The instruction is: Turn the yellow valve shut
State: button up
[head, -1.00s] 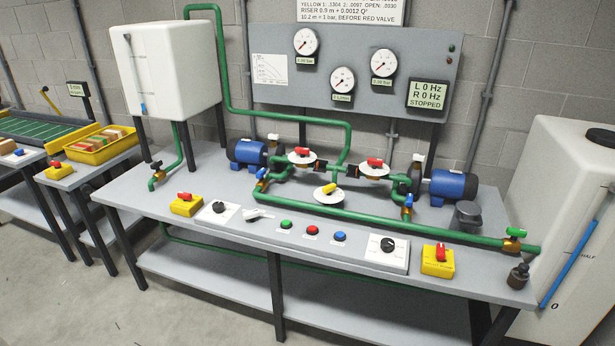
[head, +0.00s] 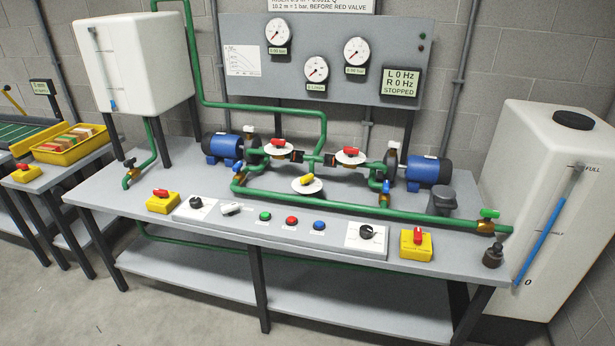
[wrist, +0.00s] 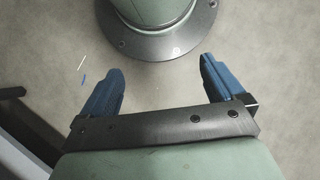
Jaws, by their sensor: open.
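The yellow valve (head: 306,180) is a small yellow handle on a round white dial plate, at the middle of the grey bench in the head view. It sits just above the long green pipe, between and in front of two red-handled valves. My gripper (wrist: 162,85) shows only in the wrist view. Its two blue fingers are spread wide apart with nothing between them. It points down at the floor and my own green round base, away from the bench. The yellow valve is not in the wrist view.
Red valves (head: 278,143) and (head: 347,152) stand behind the yellow one, with blue pumps (head: 222,148) at either side. Buttons, knobs and yellow switch boxes (head: 417,244) line the bench's front. White tanks (head: 549,190) stand at both ends. The floor in front is clear.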

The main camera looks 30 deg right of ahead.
jog(key=w+a+r+n+t+y, duration=0.1)
jog(key=w+a+r+t, duration=0.15)
jog(key=w, duration=1.25)
jog(key=w+a+r+n+t, duration=0.1)
jog(key=w+a+r, duration=0.25)
jog(key=w, duration=1.05)
jog(key=w+a+r+n+t+y, duration=0.1)
jog(key=w+a+r+t, duration=0.15)
jog(key=w, duration=1.25)
jog(key=w+a+r+n+t+y, duration=0.1)
jog(key=w+a+r, duration=0.2)
jog(key=w+r, duration=0.7)
jog(key=w+a+r+t, duration=0.2)
jog(key=w+a+r, duration=0.1)
jog(key=w+r, duration=0.75)
jog(key=w+a+r+n+t+y, duration=0.1)
jog(key=w+a+r, duration=0.3)
jog(key=w+r, duration=0.55)
notch_tip(320, 180, up, 16)
jog(key=m+h, duration=0.2)
jog(key=h, duration=0.1)
send_over(308, 176)
jog(key=s+d, duration=0.1)
jog(key=s, duration=0.4)
jog(key=shift+t, duration=0.3)
jog(key=x, duration=1.3)
jog(key=shift+s+d+f, duration=0.1)
jog(key=shift+f, duration=0.15)
